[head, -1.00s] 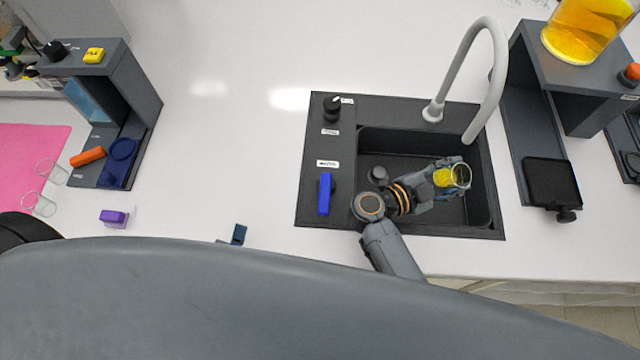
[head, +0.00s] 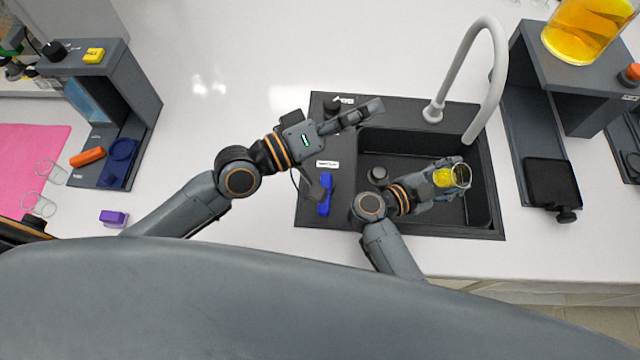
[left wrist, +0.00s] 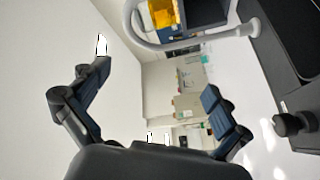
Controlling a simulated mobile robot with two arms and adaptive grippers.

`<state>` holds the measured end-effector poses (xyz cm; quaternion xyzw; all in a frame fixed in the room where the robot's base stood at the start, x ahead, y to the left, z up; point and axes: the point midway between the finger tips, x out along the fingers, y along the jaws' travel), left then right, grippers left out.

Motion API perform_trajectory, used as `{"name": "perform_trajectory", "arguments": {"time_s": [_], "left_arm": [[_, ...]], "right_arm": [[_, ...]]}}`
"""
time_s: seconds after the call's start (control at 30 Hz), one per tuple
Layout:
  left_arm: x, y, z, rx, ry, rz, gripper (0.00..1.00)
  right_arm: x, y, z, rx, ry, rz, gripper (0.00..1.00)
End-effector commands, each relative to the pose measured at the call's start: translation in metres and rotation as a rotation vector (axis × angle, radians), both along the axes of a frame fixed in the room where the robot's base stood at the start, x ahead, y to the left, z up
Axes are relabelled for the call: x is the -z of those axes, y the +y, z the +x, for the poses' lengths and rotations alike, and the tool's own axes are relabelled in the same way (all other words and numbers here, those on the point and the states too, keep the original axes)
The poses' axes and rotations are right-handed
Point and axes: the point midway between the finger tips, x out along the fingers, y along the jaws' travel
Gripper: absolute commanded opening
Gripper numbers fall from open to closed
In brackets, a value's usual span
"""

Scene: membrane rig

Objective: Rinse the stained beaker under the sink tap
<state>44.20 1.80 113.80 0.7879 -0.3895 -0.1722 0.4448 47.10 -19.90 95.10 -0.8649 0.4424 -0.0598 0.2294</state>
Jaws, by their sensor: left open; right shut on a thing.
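The glass beaker (head: 461,176), with yellow in it, is over the sink basin (head: 400,145). My right gripper (head: 448,177) is shut on it. The grey curved tap (head: 497,70) arches over the basin's right side; no water shows from its mouth. My left gripper (head: 372,108) is open and empty above the sink's upper left edge. A black knob (head: 331,104) on the sink panel is beside it, partly hidden. The left wrist view shows the open left fingers (left wrist: 156,80), the tap (left wrist: 165,42) and a black knob (left wrist: 290,124) to their right.
A dark stand with a yellow vessel (head: 582,30) is right of the sink. At left are another stand (head: 145,95), a pink mat (head: 25,150) and empty glassware.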

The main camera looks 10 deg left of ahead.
Motion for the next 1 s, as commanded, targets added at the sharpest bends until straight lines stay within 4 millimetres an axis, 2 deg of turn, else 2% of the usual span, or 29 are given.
{"name": "perform_trajectory", "arguments": {"time_s": [0.1, 0.2, 0.37, 0.53, 0.7, 0.9, 1.0], "left_arm": [[0.005, -0.015, -0.008, 0.129, -0.056, 0.198, 1.00], [0.013, -0.021, -0.019, 0.240, -0.104, 0.365, 1.00], [0.029, -0.016, -0.036, 0.416, -0.186, 0.637, 1.00], [0.045, 0.008, -0.052, 0.609, -0.271, 0.928, 1.00], [0.054, 0.045, -0.064, 0.790, -0.336, 1.190, 1.00], [0.056, 0.084, -0.072, 0.942, -0.369, 1.391, 1.00], [0.056, 0.094, -0.074, 0.982, -0.375, 1.441, 1.00]], "right_arm": [[0.000, 0.000, 0.000, 0.000, 0.000, 0.000, 0.13], [0.000, 0.000, 0.000, 0.000, 0.000, 0.000, 0.13], [0.000, 0.000, 0.000, 0.000, 0.000, 0.000, 0.13], [0.000, 0.000, 0.000, 0.000, 0.000, 0.000, 0.13], [0.000, 0.000, 0.000, 0.000, 0.000, 0.000, 0.13], [0.000, 0.000, 0.000, 0.000, 0.000, 0.000, 0.13], [0.000, 0.000, 0.000, 0.000, 0.000, 0.000, 0.13]]}}
